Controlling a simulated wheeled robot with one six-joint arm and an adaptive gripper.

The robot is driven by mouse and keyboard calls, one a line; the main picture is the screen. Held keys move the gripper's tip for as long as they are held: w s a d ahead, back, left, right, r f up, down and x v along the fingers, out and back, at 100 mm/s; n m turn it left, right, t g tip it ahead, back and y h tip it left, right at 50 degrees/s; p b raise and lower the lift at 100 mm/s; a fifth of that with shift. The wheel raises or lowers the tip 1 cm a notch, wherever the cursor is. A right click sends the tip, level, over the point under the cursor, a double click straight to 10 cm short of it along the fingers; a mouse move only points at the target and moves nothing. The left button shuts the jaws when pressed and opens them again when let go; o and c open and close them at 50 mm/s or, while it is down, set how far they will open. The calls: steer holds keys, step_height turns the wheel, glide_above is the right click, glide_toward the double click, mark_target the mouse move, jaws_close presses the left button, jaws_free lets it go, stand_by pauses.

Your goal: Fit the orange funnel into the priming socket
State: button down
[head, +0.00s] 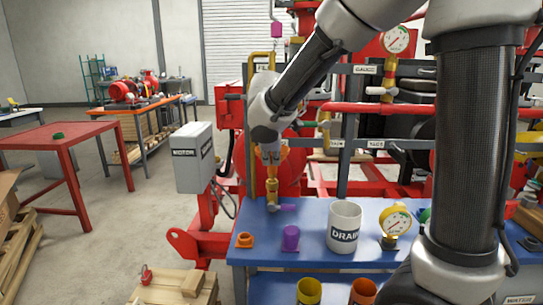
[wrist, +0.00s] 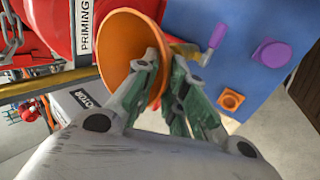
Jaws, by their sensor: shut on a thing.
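My gripper (wrist: 166,68) is shut on the rim of the orange funnel (wrist: 122,45), whose wide mouth faces the wrist camera. In the head view my gripper (head: 269,153) is above the near left part of the blue bench, and only a sliver of orange shows behind it. A brass pipe fitting (head: 272,186) with a purple lever (head: 288,208) stands below the gripper at the bench's back left edge. A PRIMING label (wrist: 85,26) is beside the funnel in the wrist view. The funnel hides what lies beneath it, so I cannot tell the socket's opening or whether the funnel touches it.
The blue bench (head: 318,258) holds an orange square-based piece (head: 245,240), a purple piece (head: 291,237), a white DRAIN mug (head: 344,227) and a yellow gauge (head: 396,222). A grey MOTOR box (head: 194,158) stands left. Red pipes and brass pipework are close around the gripper.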

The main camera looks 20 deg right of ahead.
steer(key=shift+f, duration=1.45)
steer(key=c, duration=1.4)
jaws_free()
steer(key=v, duration=1.2)
steer(key=s+d+f+m, duration=0.1)
steer(key=s+d+m, duration=0.3)
steer(key=s+d, duration=0.2)
steer(key=s+d+f+m+g+y, duration=0.1)
steer(key=s+d+m, duration=0.4)
steer(key=s, duration=0.4)
steer(key=s+d+f+m+g+y, duration=0.1)
steer(key=s+d+m, duration=0.4)
steer(key=s+d, duration=0.2)
steer(key=shift+s+d+f, duration=0.15)
steer(key=shift+s+d, duration=0.1)
steer(key=shift+s, duration=0.35)
